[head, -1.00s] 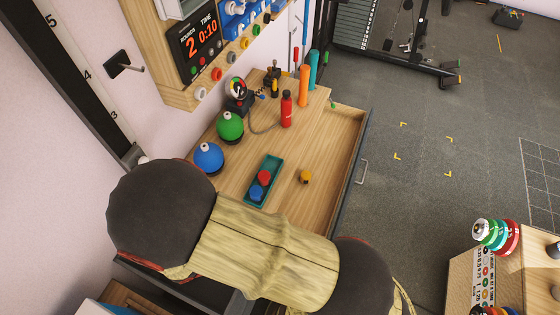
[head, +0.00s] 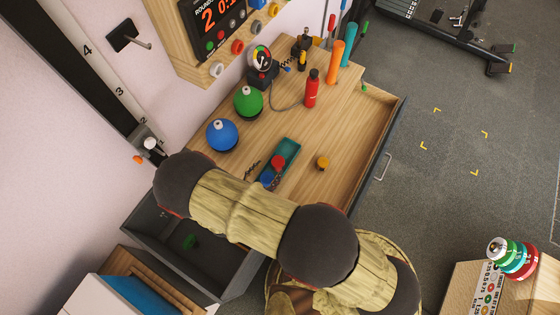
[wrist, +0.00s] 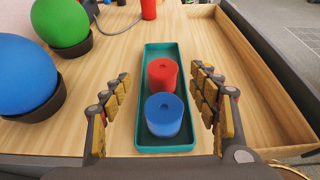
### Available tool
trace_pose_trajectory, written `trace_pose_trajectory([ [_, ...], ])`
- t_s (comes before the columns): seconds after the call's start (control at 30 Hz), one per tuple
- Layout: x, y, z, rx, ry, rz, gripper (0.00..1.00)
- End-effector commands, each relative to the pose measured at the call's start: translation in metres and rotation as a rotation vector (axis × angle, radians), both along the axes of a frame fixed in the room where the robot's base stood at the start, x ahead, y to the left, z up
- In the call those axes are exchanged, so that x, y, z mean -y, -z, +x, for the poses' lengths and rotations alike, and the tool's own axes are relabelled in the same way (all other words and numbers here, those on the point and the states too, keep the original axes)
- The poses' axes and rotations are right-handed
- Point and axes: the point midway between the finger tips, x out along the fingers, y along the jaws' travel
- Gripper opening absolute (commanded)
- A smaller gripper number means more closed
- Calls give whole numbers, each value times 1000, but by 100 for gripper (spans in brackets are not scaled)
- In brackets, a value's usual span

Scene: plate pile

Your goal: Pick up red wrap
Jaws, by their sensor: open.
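The red wrap (wrist: 162,75) is a short upright roll in a teal tray (wrist: 150,143). In the wrist view it stands just behind the blue wrap (wrist: 163,115). My gripper (wrist: 162,82) is open, with one finger on each side of the tray and nothing between the pads but the view of the wraps. I cannot tell how high the fingers are above the table. In the head view the red wrap (head: 278,161) shows beyond my arm, with the blue wrap (head: 267,178) partly covered by a finger.
Blue (head: 222,135) and green (head: 248,101) balls sit in dark holders left of the tray. A red bottle (head: 311,90) stands behind. A small yellow-orange item (head: 322,162) lies to the right. The table's raised rim (wrist: 262,75) runs along the right side.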

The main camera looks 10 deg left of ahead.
Motion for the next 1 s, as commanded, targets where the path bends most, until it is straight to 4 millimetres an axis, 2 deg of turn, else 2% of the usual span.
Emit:
trace_pose_trajectory([
  [0.37, 21, 26, 36, -1, 6, -1, 61],
  [0.5, 25, 30, 48, -1, 3, 0, 61],
  [0.8, 25, 30, 52, -1, 2, 1, 60],
  [1.0, 25, 30, 52, -1, 2, 1, 49],
])
